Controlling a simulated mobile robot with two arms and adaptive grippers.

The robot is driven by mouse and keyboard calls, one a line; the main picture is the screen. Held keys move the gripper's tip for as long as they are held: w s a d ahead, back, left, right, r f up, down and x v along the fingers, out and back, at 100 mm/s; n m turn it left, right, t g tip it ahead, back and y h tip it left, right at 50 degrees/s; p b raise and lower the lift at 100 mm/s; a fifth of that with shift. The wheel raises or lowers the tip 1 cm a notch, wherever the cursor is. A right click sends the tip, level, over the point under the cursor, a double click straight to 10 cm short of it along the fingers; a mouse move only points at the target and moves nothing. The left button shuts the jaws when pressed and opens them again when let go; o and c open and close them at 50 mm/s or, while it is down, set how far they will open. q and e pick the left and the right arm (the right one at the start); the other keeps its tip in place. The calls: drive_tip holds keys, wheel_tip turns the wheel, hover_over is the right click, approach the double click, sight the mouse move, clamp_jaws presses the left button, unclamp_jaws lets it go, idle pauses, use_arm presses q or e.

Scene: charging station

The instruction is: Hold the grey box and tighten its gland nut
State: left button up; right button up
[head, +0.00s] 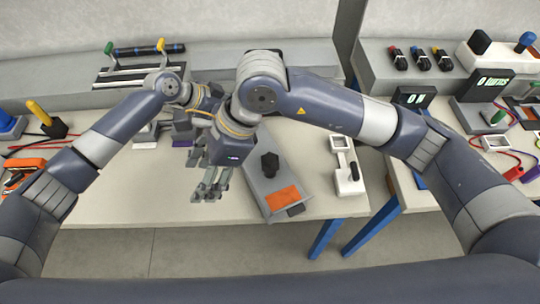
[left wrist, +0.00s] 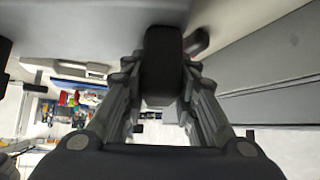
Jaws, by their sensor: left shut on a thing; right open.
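My right gripper (head: 207,190) is open and empty, its fingers over the front part of the table. My left gripper is largely hidden behind my right wrist in the head view. In the left wrist view its fingers (left wrist: 160,85) are shut on a dark, rounded block (left wrist: 163,65), which I take to be the grey box in shade. In the head view a small dark grey block (head: 183,130) shows beside my right wrist, partly covered. I cannot make out the gland nut.
A grey unit with an orange patch (head: 283,198) and a black knob (head: 269,164) stands right of my right gripper. A white fixture (head: 349,178) is near the table's right edge. A rack (head: 135,68) stands at the back left.

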drive_tip(key=w+d+r+h, duration=0.1)
drive_tip(key=w+d+h, duration=0.25)
drive_tip(key=d, duration=0.25)
drive_tip(key=m+t+h, duration=0.1)
drive_tip(key=m+h, duration=0.1)
drive_tip(key=h, duration=0.1)
approach(270, 159)
drive_tip(key=shift+y, duration=0.25)
drive_tip(key=f, duration=0.9)
drive_tip(key=shift+s+d+f, duration=0.1)
drive_tip(key=shift+d+f, duration=0.1)
drive_tip(key=shift+f, duration=0.15)
drive_tip(key=c, duration=1.1)
